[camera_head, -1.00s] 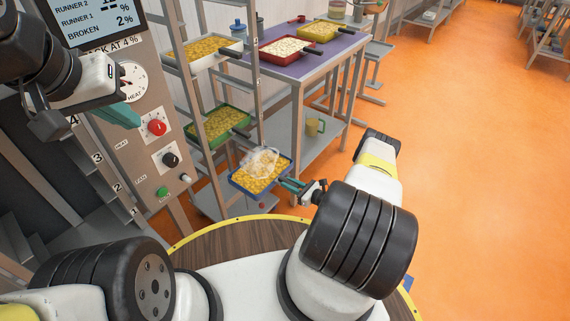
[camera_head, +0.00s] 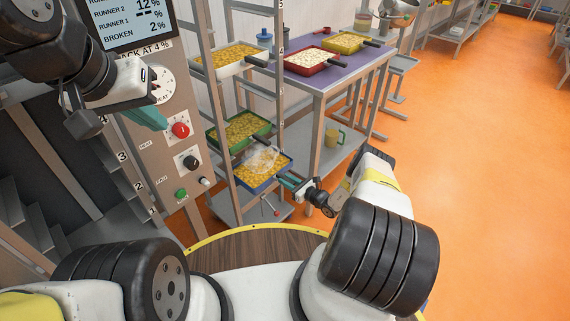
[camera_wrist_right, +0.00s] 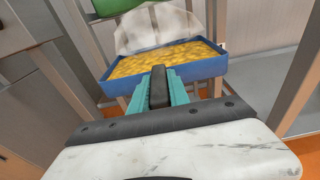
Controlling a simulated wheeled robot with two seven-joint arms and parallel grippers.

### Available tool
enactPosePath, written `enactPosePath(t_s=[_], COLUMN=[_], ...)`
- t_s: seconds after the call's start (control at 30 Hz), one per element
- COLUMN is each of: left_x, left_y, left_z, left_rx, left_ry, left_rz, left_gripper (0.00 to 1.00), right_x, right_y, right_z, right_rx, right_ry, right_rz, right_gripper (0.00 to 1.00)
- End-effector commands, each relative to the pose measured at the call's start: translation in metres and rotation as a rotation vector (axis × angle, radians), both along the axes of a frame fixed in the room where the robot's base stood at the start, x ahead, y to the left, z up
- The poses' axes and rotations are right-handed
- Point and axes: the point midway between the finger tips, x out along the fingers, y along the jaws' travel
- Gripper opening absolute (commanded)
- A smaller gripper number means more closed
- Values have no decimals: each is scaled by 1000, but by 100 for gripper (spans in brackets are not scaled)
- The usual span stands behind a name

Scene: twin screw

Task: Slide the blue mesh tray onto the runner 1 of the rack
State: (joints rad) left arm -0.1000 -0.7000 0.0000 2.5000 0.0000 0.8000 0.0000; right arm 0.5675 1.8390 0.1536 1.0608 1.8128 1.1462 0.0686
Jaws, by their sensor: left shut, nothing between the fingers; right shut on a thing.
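The blue mesh tray (camera_head: 262,181), full of yellow pieces, is at the lower part of the rack (camera_head: 226,170), below the green tray. A whitish, see-through plume hangs over its contents. My right gripper (camera_head: 290,181) is shut on the tray's dark handle; in the right wrist view the teal fingers (camera_wrist_right: 160,90) grip the handle and the tray (camera_wrist_right: 165,72) extends away from them. Whether the tray's edges rest on a runner cannot be told. My left gripper (camera_head: 150,117) is shut and empty, in front of the control panel at the left.
A green tray (camera_head: 240,131) and a white tray (camera_head: 229,58) sit higher in the rack. A purple-topped table (camera_head: 320,78) with a red tray (camera_head: 308,62) and a yellow-green tray (camera_head: 341,43) stands behind. The control panel (camera_head: 170,150) is left of the rack. Orange floor is free at right.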

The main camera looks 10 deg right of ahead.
Motion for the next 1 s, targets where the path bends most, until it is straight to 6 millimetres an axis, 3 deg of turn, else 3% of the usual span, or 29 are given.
enactPosePath(t_s=[1.0], left_x=[0], left_y=[0], left_z=[0], left_rx=[0], left_ry=[0], left_rz=[0], left_gripper=[0], right_x=[89], right_y=[69], right_z=[-2], right_rx=[-7], right_ry=[-1], right_rz=[1], right_gripper=[0])
